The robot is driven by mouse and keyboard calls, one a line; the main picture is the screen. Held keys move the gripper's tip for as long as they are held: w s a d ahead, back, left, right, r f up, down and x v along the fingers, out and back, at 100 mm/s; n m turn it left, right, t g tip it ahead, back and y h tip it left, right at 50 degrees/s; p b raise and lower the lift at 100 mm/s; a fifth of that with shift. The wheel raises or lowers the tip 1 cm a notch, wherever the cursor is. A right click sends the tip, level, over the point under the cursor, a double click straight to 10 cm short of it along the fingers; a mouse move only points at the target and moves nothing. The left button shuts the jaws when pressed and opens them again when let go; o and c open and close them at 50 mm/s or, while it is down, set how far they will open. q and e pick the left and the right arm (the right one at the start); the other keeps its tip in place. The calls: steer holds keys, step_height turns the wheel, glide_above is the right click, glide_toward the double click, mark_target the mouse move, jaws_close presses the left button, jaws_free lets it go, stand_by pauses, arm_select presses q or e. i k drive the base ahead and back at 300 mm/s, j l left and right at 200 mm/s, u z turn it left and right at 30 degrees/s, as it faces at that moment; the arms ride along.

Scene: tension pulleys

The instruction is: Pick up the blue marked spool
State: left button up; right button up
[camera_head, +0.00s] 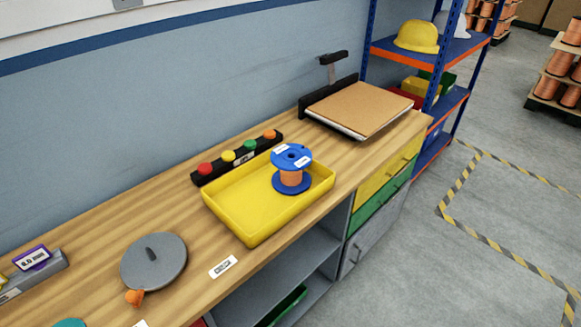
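The blue spool (291,170) stands upright in the yellow tray (234,211), towards its right end. It has blue flanges, an orange-copper winding and small white labels on its top flange. The tray lies on the wooden workbench (315,207). Neither of my grippers shows in the head view.
A black strip with coloured knobs (239,157) sits behind the tray. A grey disc with a handle (153,262) lies to the left. A cardboard-topped platform (359,108) stands at the far right end. A blue shelf rack (445,45) stands beyond.

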mark_target(291, 169)
steer(key=i+l, duration=0.2)
steer(key=l, duration=0.15)
steer(key=i+l, duration=0.35)
steer(key=l, duration=0.3)
steer(key=i+l, duration=0.2)
steer(key=l, duration=0.15)
steer(key=u, duration=0.05)
